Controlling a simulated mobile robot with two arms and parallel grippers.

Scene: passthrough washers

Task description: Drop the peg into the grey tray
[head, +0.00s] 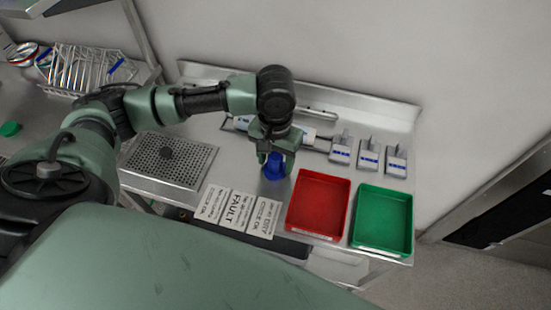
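A blue peg-like piece (272,168) is between the fingers of my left gripper (275,160), which points down over the steel bench just left of the red tray. The fingers sit against both sides of the piece and look shut on it; its top is hidden by the gripper. I cannot tell whether its lower end touches the bench. The only grey tray-like thing I see is a perforated grey metal tray (198,172) to the left, with a dark round knob-like thing on it. My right gripper is not in view.
A red tray (346,209) and a green tray (408,222) stand to the right. Printed cards (233,211), one reading FAULT, lie along the front edge. Several grey fixtures (369,158) stand behind the trays. A wire rack (85,68) is at far left.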

